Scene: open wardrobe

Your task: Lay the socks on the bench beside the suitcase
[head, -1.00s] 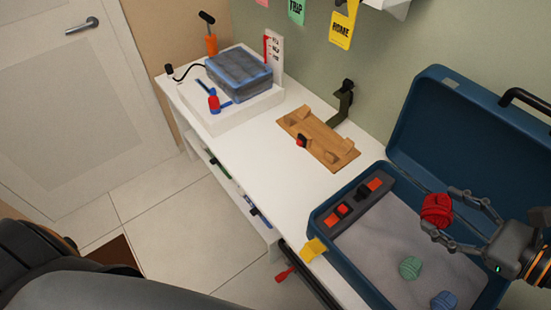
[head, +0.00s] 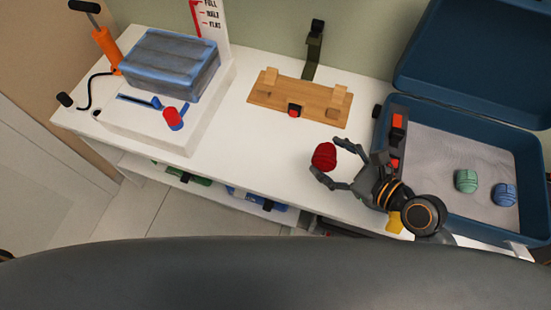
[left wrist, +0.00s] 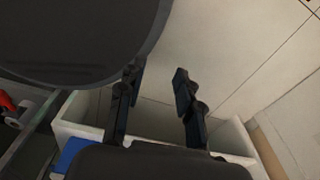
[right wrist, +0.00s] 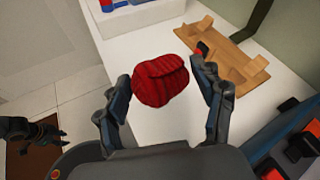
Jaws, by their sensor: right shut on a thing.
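My right gripper (head: 327,165) is shut on a red rolled pair of socks (head: 324,156), held over the white bench (head: 262,155) just left of the suitcase. In the right wrist view the red socks (right wrist: 160,80) sit between the two fingertips, with the bench top below. The blue suitcase (head: 470,228) lies open at the right. A green sock roll (head: 466,181) and a blue sock roll (head: 504,195) lie inside it on the grey lining.
A wooden board with blocks (head: 300,97) lies on the bench behind the red socks. A white device with a blue-grey bundle (head: 170,65) stands at the left. The bench between them is clear. A lower shelf (head: 205,190) holds several items.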

